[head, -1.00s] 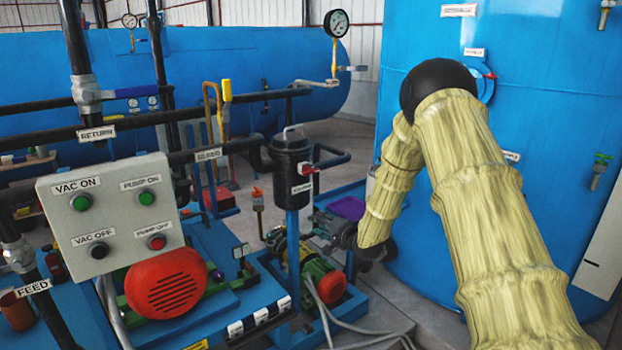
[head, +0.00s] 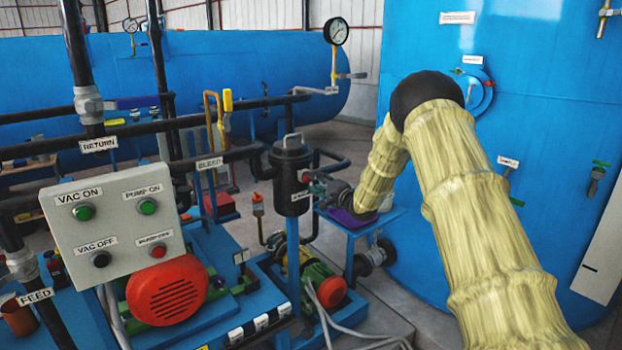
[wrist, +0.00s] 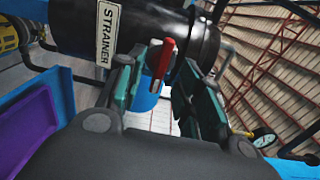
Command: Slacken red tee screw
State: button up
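The red tee screw (wrist: 163,62) sticks out from the side of the black strainer (wrist: 72,28), close to its label, in the wrist view. In the head view it is a small red spot (head: 306,177) on the right side of the black strainer body (head: 290,205). My gripper (wrist: 160,72) is open, with one finger on each side of the red tee screw. A gap shows between the fingers, and I cannot tell whether either finger touches the screw. In the head view my gripper (head: 319,188) is small and beside the strainer.
A purple item (head: 350,217) lies on a blue stand (head: 385,218) beneath my wrist. Black pipes (head: 332,160) run beside the strainer. A green and red pump (head: 318,285) sits below. A large blue tank (head: 540,110) stands at the right, close to my arm.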

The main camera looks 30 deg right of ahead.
jog(key=shift+w+a+p, duration=0.2)
jog(key=shift+w, duration=0.7)
jog(key=shift+w+a+p, duration=0.15)
jog(key=shift+w+a, duration=0.05)
jog(key=shift+w, duration=0.65)
grip_shut()
